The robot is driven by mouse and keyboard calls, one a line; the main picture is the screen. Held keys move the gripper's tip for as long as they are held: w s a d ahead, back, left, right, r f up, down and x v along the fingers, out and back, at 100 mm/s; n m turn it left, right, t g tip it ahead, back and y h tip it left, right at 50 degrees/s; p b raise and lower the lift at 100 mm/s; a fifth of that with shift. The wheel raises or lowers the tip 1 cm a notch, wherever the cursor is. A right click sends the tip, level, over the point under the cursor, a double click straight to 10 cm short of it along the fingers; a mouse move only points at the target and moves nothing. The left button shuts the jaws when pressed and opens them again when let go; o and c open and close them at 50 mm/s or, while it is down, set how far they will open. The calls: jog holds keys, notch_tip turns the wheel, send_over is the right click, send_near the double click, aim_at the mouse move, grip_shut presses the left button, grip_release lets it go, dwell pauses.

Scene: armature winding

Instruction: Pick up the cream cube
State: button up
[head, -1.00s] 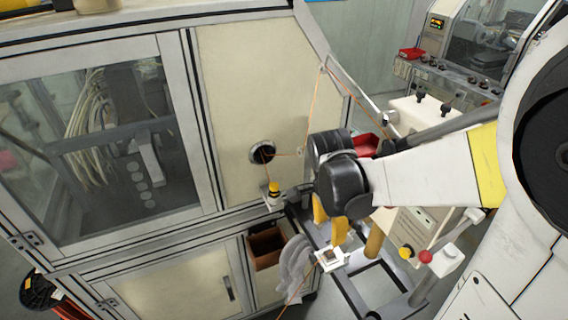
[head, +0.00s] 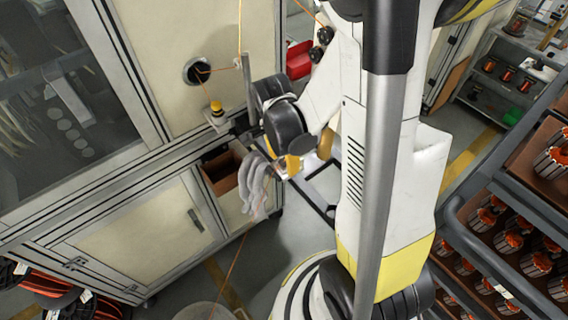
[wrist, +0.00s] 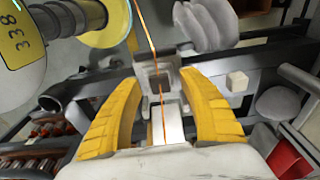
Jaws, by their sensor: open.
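The small cream cube (wrist: 237,81) shows in the wrist view, right of centre, just beyond and outside the right yellow finger. It appears to rest on a grey frame or ledge. My gripper (wrist: 154,86) has its two yellow fingers spread apart, with no cube between them. A pale square fitting with a dark opening (wrist: 157,78) lies ahead between the fingertips. In the head view my gripper (head: 308,155) hangs beside the machine cabinet, its yellow fingers partly covered by my arm. I cannot make out the cube there.
An orange wire (wrist: 152,45) crosses the wrist view between the fingers. Grey gloves (wrist: 205,25) hang beyond. A red bin (wrist: 290,155) is at lower right. In the head view, the cabinet (head: 140,222) stands left, and racks of copper-wound armatures (head: 497,216) stand right.

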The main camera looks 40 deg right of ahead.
jog(key=shift+c, duration=0.5)
jog(key=c, duration=0.7)
jog(key=shift+r, duration=0.1)
